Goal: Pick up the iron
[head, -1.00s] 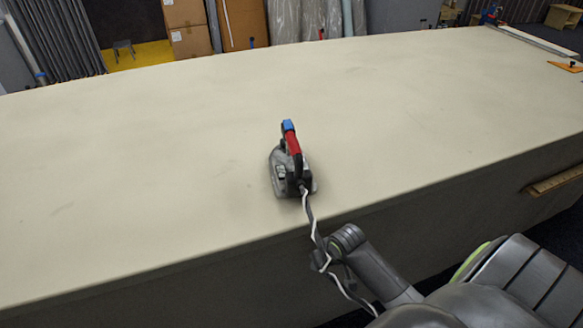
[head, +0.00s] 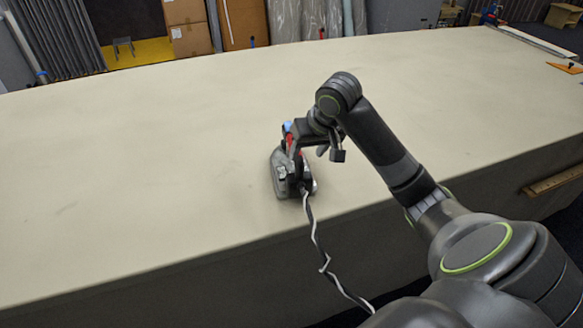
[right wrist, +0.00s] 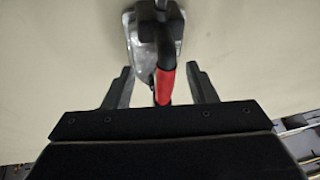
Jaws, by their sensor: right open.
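The iron (head: 282,176) stands on the cloth table near its front edge. It has a grey body, a black and red handle with a blue end, and a dark-and-white cord running down over the edge. My right gripper (head: 315,152) is at the handle, and one finger hides part of it in the head view. In the right wrist view the gripper (right wrist: 162,84) is open, with the red handle (right wrist: 165,86) between its fingers and a gap on each side. How deep the handle sits between the fingers is hard to tell. My left gripper is not in view.
The long table (head: 150,150) is bare around the iron, with wide free room to the left and behind. An orange flat piece (head: 566,67) lies at the far right. Cardboard boxes (head: 187,28) and rolls stand behind the table.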

